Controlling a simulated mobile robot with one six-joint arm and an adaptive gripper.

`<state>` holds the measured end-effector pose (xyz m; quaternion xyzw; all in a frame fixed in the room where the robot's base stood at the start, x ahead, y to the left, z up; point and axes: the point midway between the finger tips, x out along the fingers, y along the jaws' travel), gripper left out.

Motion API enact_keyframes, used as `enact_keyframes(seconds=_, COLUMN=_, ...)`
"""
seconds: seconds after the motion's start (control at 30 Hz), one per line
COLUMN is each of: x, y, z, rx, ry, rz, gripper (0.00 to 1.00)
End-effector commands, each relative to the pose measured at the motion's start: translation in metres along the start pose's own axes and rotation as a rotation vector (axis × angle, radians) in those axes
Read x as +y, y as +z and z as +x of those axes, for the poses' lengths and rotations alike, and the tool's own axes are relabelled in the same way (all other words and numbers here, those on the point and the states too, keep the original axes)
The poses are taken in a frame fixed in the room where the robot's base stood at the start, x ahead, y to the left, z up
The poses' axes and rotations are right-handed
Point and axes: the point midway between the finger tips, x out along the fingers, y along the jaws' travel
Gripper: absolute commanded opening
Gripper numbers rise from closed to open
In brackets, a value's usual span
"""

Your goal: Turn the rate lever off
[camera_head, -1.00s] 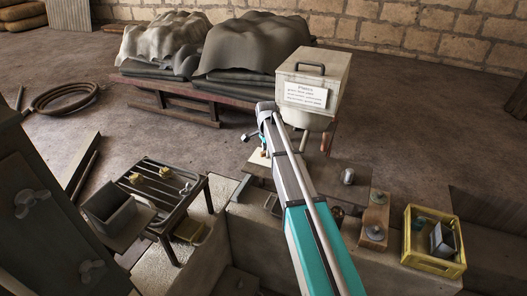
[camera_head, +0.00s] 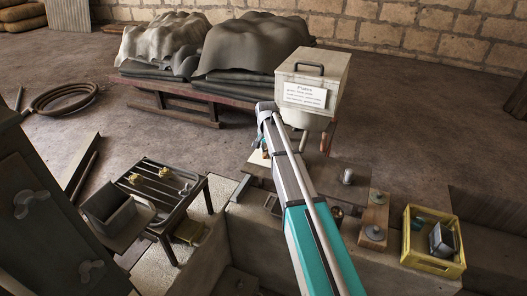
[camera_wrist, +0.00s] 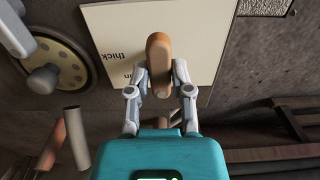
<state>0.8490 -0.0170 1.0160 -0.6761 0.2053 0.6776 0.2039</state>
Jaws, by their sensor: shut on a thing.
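The rate lever's brown, rounded handle (camera_wrist: 157,48) stands in the upper middle of the wrist view, over a cream plate (camera_wrist: 207,40) with the printed word "thick" and a partly hidden word below. My gripper (camera_wrist: 160,82) has one finger on each side of the handle's lower end and is shut on it. The lever's lower part is mostly hidden by my gripper. In the head view my arm covers much of this spot; only a bit of the pale plate (camera_head: 258,159) shows left of the arm, below the lidded hopper (camera_head: 340,80).
A round flange with holes (camera_wrist: 68,55) and two rods, one reddish (camera_wrist: 52,146) and one grey (camera_wrist: 77,138), lie left in the wrist view. In the head view a yellow crate (camera_head: 433,264) stands right and a metal rack table (camera_head: 190,198) left.

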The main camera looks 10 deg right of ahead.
Motion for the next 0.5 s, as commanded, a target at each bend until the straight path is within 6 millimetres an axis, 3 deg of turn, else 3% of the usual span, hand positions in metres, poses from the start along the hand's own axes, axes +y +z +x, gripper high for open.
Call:
enact_keyframes(seconds=0.43, x=-0.0011, y=-0.005, z=-0.0002, rx=0.009, ry=-0.003, rz=-0.014, gripper=0.0)
enact_keyframes(seconds=0.47, x=-0.0011, y=-0.005, z=-0.0002, rx=0.009, ry=-0.003, rz=-0.014, gripper=0.32)
enact_keyframes(seconds=0.5, x=-0.0011, y=-0.0049, z=-0.0002, rx=0.009, ry=-0.004, rz=-0.013, gripper=0.4)
